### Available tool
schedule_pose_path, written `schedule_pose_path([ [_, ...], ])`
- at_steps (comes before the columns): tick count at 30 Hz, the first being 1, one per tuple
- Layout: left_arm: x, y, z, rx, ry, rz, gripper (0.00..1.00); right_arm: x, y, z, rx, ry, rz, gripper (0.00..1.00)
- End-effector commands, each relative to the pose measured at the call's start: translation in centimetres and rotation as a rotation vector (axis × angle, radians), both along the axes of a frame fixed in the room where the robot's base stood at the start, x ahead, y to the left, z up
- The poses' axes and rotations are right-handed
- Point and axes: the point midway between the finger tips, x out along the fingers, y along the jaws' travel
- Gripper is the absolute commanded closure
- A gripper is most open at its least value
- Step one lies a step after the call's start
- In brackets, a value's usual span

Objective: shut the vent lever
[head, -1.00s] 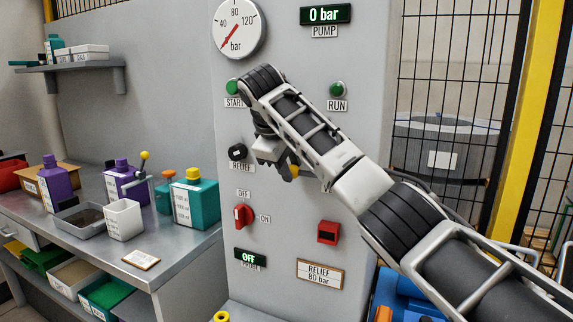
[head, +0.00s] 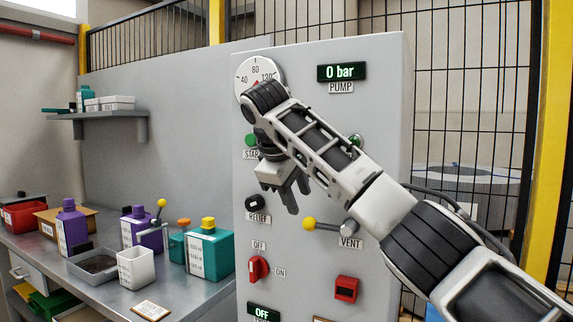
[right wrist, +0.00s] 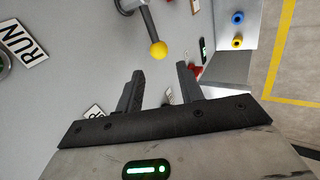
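The vent lever is a grey rod on a hub (head: 349,227) on the panel, above the VENT label. It points left, nearly level, and ends in a yellow knob (head: 309,223). My right gripper (head: 290,198) is up and left of the knob, in front of the panel. In the right wrist view its two fingers (right wrist: 160,72) are apart with nothing between them. The yellow knob (right wrist: 158,49) shows just beyond the fingertips, apart from them. My left gripper is not in view.
The panel has a pressure gauge (head: 261,80), a pump display (head: 341,72) reading 0 bar, a relief knob (head: 254,204) and a red OFF/ON switch (head: 258,268). A bench with bottles (head: 209,252) stands left. A wire fence (head: 465,120) is at right.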

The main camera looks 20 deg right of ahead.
Motion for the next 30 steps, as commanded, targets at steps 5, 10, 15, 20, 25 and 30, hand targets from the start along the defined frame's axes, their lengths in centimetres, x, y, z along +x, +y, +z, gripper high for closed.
schedule_pose_path([
  [5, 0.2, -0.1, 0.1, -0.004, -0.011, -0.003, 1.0, -1.2, 0.9, 2.5, 0.0, -0.002, -0.01, 0.63],
  [10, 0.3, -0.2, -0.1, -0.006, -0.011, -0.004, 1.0, -2.6, 2.3, 5.2, 0.001, 0.002, -0.011, 0.63],
  [15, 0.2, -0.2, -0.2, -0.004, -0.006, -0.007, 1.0, -3.3, 3.1, 6.8, 0.002, 0.006, -0.01, 0.63],
  [20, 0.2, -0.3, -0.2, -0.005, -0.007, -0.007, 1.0, -3.5, 3.3, 7.2, 0.003, 0.007, -0.009, 0.63],
  [25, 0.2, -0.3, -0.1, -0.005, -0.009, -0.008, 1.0, -3.5, 3.3, 7.2, 0.003, 0.007, -0.009, 0.63],
  [30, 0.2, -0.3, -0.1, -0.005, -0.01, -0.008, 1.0, -3.1, 3.6, 6.2, 0.006, 0.012, 0.003, 0.63],
])
